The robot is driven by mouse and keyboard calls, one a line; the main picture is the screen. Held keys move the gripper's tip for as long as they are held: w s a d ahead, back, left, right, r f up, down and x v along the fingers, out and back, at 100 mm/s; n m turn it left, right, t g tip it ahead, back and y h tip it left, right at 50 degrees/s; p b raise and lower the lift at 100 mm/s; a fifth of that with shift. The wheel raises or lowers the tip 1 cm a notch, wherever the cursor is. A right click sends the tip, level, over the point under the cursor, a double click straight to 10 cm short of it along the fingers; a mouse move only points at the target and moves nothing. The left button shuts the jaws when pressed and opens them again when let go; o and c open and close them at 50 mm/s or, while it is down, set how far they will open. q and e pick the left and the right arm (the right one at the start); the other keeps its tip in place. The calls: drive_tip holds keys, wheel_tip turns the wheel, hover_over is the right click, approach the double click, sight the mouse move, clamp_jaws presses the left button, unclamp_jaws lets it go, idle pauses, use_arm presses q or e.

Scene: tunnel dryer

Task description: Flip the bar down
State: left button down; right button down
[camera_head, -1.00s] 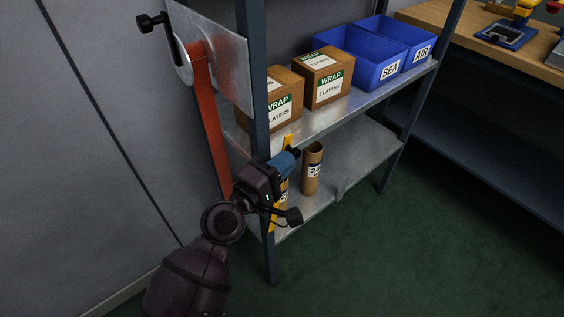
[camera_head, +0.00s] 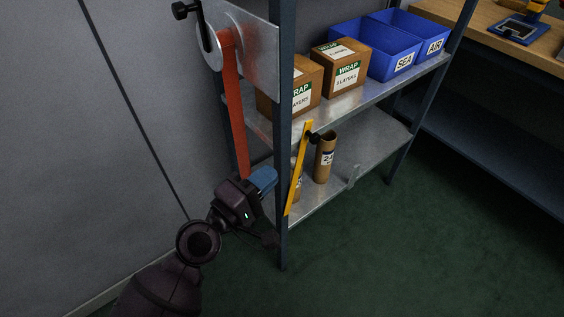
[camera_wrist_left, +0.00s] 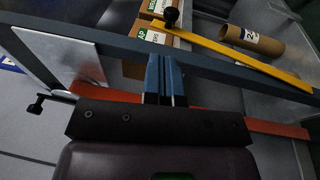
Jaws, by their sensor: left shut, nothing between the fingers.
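A long red bar (camera_head: 233,100) hangs nearly upright from a pivot on a metal plate (camera_head: 258,58) at the shelf's left side. Its lower end is hidden behind my left gripper. The red bar also crosses the left wrist view (camera_wrist_left: 270,127), behind the fingers. A yellow bar (camera_head: 299,170) with a black knob (camera_head: 318,138) leans steeply at the shelf's front left post. It also shows in the left wrist view (camera_wrist_left: 230,50). My left gripper (camera_head: 264,178), with blue fingers, is shut and empty, left of the yellow bar and apart from it. My right gripper is out of view.
A shelf post (camera_head: 284,120) stands between my left gripper and the yellow bar. Boxes (camera_head: 342,68) and blue bins (camera_head: 375,50) fill the upper shelf. A cardboard tube (camera_head: 325,160) stands on the lower shelf. Green floor is clear at the right.

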use_arm(q)
drive_tip(key=v, duration=0.2)
drive_tip(key=shift+s+a+r, duration=0.15)
drive_tip(key=shift+s+a, duration=0.1)
drive_tip(key=shift+s, duration=0.05)
